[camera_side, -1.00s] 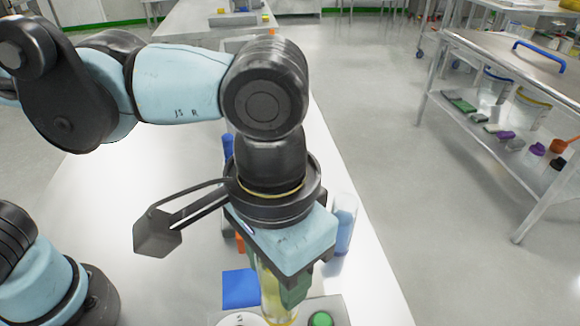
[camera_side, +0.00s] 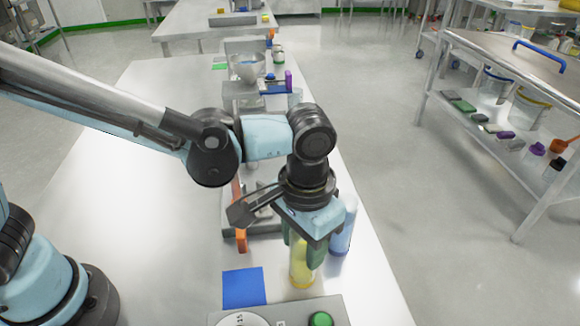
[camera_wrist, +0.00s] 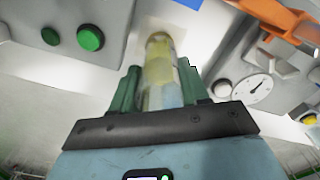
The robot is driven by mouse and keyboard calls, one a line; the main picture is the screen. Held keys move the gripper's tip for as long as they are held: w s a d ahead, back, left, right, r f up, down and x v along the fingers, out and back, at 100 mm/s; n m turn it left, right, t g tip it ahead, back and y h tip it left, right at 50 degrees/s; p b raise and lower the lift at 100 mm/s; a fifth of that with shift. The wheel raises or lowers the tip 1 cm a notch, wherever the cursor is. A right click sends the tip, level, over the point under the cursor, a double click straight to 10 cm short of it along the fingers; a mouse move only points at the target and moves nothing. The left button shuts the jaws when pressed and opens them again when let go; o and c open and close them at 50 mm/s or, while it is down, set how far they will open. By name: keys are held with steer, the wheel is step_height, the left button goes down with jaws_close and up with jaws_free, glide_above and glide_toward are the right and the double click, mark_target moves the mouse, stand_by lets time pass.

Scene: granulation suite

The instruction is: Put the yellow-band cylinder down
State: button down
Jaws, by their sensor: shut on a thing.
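The yellow-band cylinder (camera_side: 301,270) is clear with a yellow lower part and stands roughly upright in my gripper (camera_side: 304,253). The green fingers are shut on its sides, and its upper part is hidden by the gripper. In the wrist view the cylinder (camera_wrist: 160,62) lies between the green fingers of my gripper (camera_wrist: 160,85), its far end toward the pale bench surface. Its lower end is at or very near the bench (camera_side: 150,200); I cannot tell whether it touches.
A blue square (camera_side: 244,287) lies left of the cylinder. A grey box with a green button (camera_side: 321,319) is in front. A blue-filled cylinder (camera_side: 343,238) stands close behind on the right. An orange-handled item (camera_side: 241,240) is behind left. The left bench is clear.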

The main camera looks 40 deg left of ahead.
steer(key=shift+f, duration=0.2)
steer(key=shift+f, duration=0.25)
steer(key=c, duration=0.6)
jaws_free()
steer(key=shift+o, duration=0.2)
steer(key=shift+r, duration=0.15)
step_height(320, 180, up, 12)
steer(key=shift+r, duration=0.1)
